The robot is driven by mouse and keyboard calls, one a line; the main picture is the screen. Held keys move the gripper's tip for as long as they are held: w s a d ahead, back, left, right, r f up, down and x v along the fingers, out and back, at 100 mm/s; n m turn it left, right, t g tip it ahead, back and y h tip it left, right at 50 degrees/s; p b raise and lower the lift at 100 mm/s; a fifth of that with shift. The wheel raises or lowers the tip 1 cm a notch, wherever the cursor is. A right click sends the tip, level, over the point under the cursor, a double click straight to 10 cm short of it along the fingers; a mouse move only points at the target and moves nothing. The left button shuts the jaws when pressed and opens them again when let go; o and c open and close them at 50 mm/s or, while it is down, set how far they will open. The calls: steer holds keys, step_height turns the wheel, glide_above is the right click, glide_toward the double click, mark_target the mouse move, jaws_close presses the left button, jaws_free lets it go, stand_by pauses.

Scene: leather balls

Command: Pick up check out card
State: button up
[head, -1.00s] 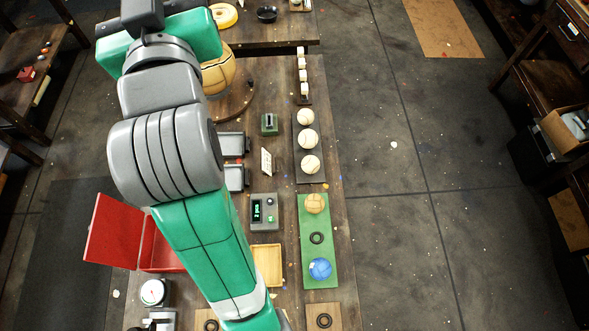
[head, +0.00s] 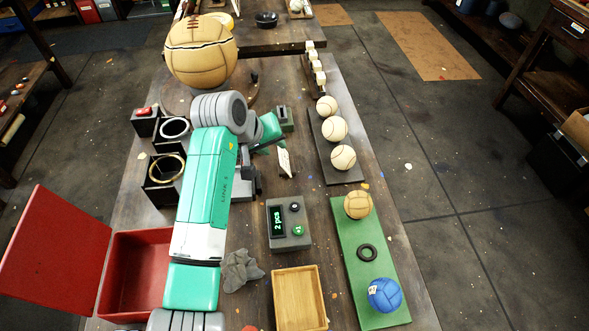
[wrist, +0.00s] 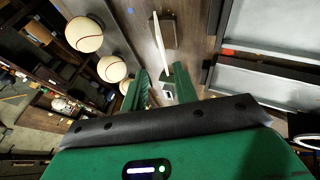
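The thin white card (head: 284,160) stands upright in a small wooden holder on the table, right of my arm in the head view. In the wrist view the card (wrist: 159,42) shows nearly edge-on, beyond my fingertips, with its wooden holder (wrist: 170,33). My gripper (wrist: 161,68) is open, its two green fingers apart with nothing held between them. The card is clear of the fingers. In the head view my arm hides part of the table, and the fingertips are hard to make out.
A rack of white balls (head: 335,129) lies to the right. A counter device (head: 288,224) and wooden tray (head: 299,298) stand in front. A large leather ball (head: 201,60) stands behind my arm.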

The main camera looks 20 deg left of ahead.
mark_target(281, 153)
steer(key=b+x, duration=0.2)
steer(key=x, duration=0.1)
steer(key=b+x, duration=0.2)
steer(key=x, duration=0.2)
steer(key=shift+s+a+f, duration=0.1)
steer(key=shift+a+f, duration=0.1)
steer(key=shift+f, duration=0.05)
jaws_close()
